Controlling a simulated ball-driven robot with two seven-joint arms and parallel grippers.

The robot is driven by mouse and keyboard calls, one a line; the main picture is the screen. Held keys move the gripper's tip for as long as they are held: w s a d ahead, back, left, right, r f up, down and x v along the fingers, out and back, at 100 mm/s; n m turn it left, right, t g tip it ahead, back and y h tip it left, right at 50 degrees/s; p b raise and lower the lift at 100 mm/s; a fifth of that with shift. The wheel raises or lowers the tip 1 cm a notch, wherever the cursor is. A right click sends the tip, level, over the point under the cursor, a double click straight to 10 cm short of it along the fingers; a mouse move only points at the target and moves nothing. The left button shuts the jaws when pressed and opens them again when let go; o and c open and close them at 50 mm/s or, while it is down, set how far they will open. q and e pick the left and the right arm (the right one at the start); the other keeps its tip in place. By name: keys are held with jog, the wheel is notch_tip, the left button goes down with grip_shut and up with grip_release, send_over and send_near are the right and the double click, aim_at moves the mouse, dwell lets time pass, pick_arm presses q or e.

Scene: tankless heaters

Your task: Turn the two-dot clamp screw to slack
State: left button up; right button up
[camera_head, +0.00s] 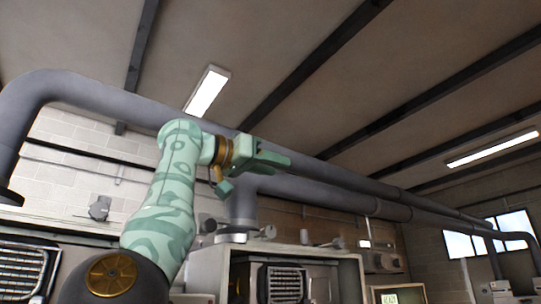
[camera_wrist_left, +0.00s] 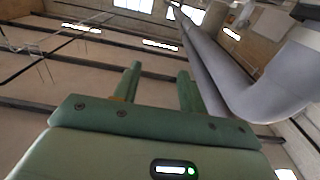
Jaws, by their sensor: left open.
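My left gripper (camera_head: 284,163) is raised in front of the grey pipe in the head view and points right. In the left wrist view its two green fingers (camera_wrist_left: 159,78) are apart with nothing between them. A pale collar (camera_head: 231,238) sits at the foot of the short vertical pipe, below the gripper and apart from it. Small grey knob-like parts (camera_head: 268,232) stand beside this collar. No dot marks can be made out, so I cannot tell which part is the two-dot clamp screw. My right gripper is not in view.
A thick grey pipe (camera_head: 330,181) runs across behind my left arm; it also shows large at right in the left wrist view (camera_wrist_left: 265,90). Cabinets with grilles (camera_head: 286,284) stand below. A ceiling lamp (camera_head: 207,91) hangs above. The space right of the gripper is open.

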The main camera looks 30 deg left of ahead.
pick_arm(q)
jog(key=s, duration=0.1)
jog(key=s+d+r, duration=0.1)
jog(key=s+d, duration=0.1)
jog(key=shift+s+r, duration=0.1)
jog(key=shift+r, duration=0.3)
dwell(0.3)
